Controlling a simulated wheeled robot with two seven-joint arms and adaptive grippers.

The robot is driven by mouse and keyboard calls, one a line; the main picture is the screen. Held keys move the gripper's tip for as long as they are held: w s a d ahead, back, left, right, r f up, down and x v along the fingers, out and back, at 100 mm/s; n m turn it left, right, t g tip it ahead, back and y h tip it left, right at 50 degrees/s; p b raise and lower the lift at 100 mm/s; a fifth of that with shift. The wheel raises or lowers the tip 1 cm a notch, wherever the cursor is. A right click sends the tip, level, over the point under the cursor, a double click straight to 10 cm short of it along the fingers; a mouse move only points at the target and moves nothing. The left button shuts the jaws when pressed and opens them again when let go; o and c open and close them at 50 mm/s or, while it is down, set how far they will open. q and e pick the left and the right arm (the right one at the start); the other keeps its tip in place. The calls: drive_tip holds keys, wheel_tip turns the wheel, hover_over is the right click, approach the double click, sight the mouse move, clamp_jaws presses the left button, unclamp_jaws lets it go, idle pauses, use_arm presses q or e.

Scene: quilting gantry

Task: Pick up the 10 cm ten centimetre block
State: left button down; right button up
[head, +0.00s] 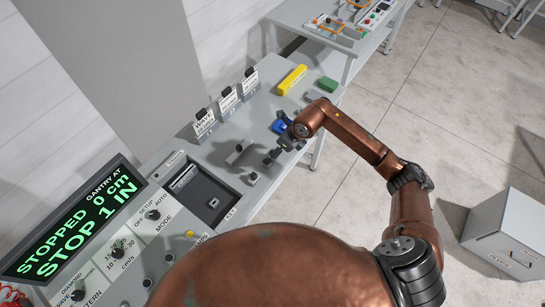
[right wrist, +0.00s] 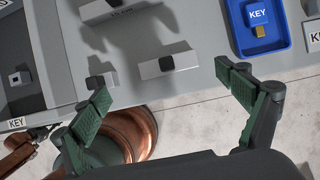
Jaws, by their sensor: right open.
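Blocks lie at the far end of the grey console in the head view: a long yellow block (head: 291,80), a shorter green block (head: 327,84) and a grey block (head: 314,96). Their size markings are too small to read, so I cannot tell which is the ten centimetre one. None of them shows in the right wrist view. My right gripper (head: 277,149) is over the console, nearer than the blocks and beside a blue tray (head: 278,127). The right wrist view shows its fingers (right wrist: 168,95) wide apart with nothing between them. My left gripper is not in view.
The blue tray (right wrist: 284,44) holds a KEY-labelled item. Small grey blocks with black knobs (right wrist: 168,66) stand near my right fingers. Labelled holders (head: 228,100) line the console's back. A lit display (head: 75,225) is at left.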

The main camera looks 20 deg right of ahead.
drive_tip(key=x, duration=0.2)
drive_tip(key=p+x, duration=0.1)
drive_tip(key=x, duration=0.1)
drive_tip(key=d+x, duration=0.1)
drive_tip(key=x, duration=0.1)
drive_tip(key=shift+w+a+f, duration=0.1)
drive_tip(key=shift+w+f, duration=0.15)
drive_tip(key=shift+f, duration=0.15)
drive_tip(key=shift+w+a+f, duration=0.1)
drive_tip(key=shift+w+f, duration=0.1)
drive_tip(key=shift+f, duration=0.3)
drive_tip(key=shift+c, duration=0.7)
drive_tip(key=shift+r, duration=0.1)
drive_tip(key=c, duration=1.3)
